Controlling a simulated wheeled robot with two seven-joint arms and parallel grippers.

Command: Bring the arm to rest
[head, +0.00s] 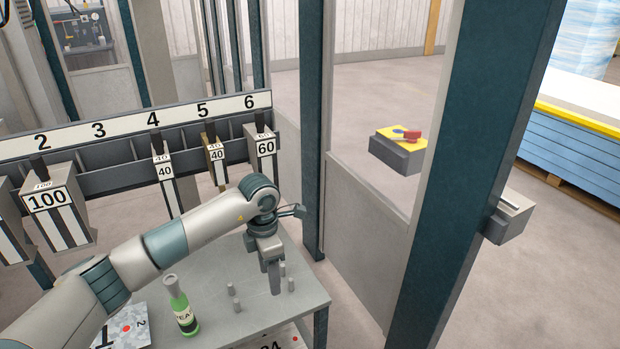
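My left arm reaches in from the left side of the head view. Its gripper (271,280) points down over the grey table, near several short grey pegs (236,305). One finger partly covers the other, so I cannot tell whether the gripper is open or shut. I see nothing clearly held in it. My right gripper is out of view.
A green bottle (182,308) stands on the grey table (222,268), close to my forearm. A dark blue post (313,130) rises right of the gripper. A yellow-topped switch box (400,150) is farther right.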

